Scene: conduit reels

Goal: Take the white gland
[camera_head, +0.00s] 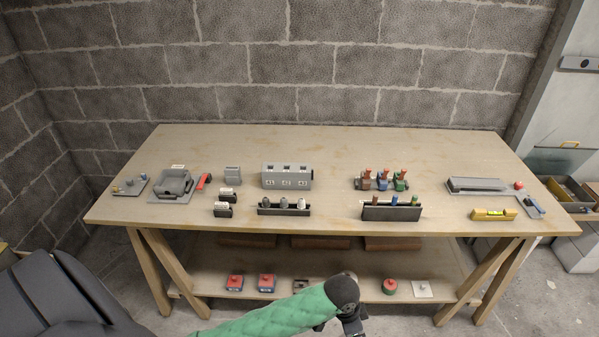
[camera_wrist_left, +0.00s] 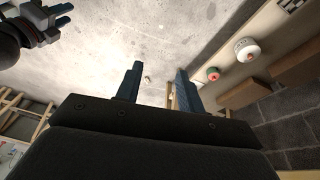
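Three glands stand in a dark rack (camera_head: 284,211) on the bench in the head view. The right one looks palest, a white gland (camera_head: 301,203); the others are greyer. My left gripper (camera_head: 353,328) is at the bottom edge of the head view, below and in front of the bench, well apart from the rack. In the left wrist view my left gripper (camera_wrist_left: 158,85) is open, with nothing between its fingers. Another gripper, my right one (camera_wrist_left: 55,24), shows at the top left of that view with its fingers apart and nothing seen between them.
The bench top (camera_head: 330,145) has clear room at the back. A grey block with holes (camera_head: 287,176) stands behind the rack, and small labelled holders (camera_head: 223,210) stand left of it. A second rack (camera_head: 391,213) is to the right. The lower shelf (camera_head: 330,262) holds several small parts.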

